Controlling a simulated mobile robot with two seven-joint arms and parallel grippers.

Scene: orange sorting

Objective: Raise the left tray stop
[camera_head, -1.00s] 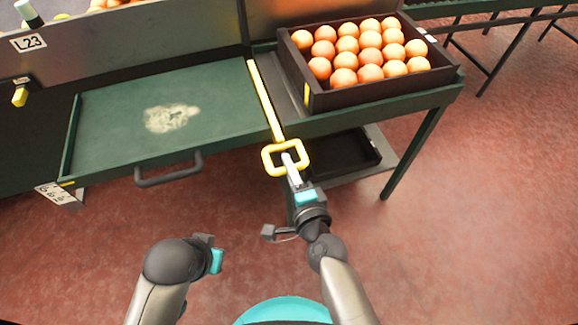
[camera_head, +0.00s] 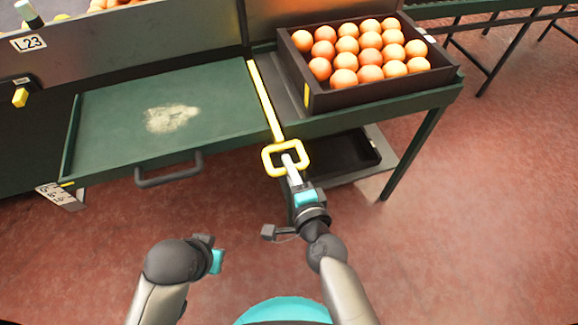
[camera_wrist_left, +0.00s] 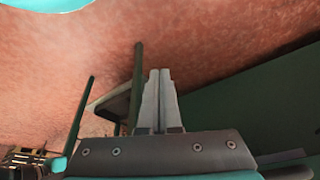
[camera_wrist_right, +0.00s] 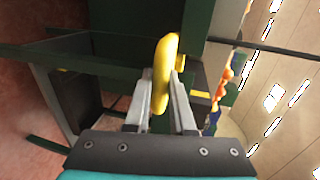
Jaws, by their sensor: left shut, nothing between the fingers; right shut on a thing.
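A long yellow bar (camera_head: 264,97) with a loop handle (camera_head: 267,163) at its near end lies along the right side of the green tray table (camera_head: 220,100); I take it to be the tray stop. My right gripper (camera_head: 288,161) is shut on the loop's near side. In the right wrist view the yellow loop (camera_wrist_right: 160,62) stands between the fingers of my right gripper (camera_wrist_right: 163,88). My left gripper (camera_head: 217,260) is low in front of the table, apart from everything. In the left wrist view the fingers of my left gripper (camera_wrist_left: 160,74) are together and empty.
A black crate (camera_head: 380,95) full of oranges stands right of the yellow bar. A dark handle (camera_head: 168,176) sticks out from the table's front edge. A black bin (camera_head: 345,155) sits on the lower shelf. The red floor (camera_head: 460,220) in front is clear.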

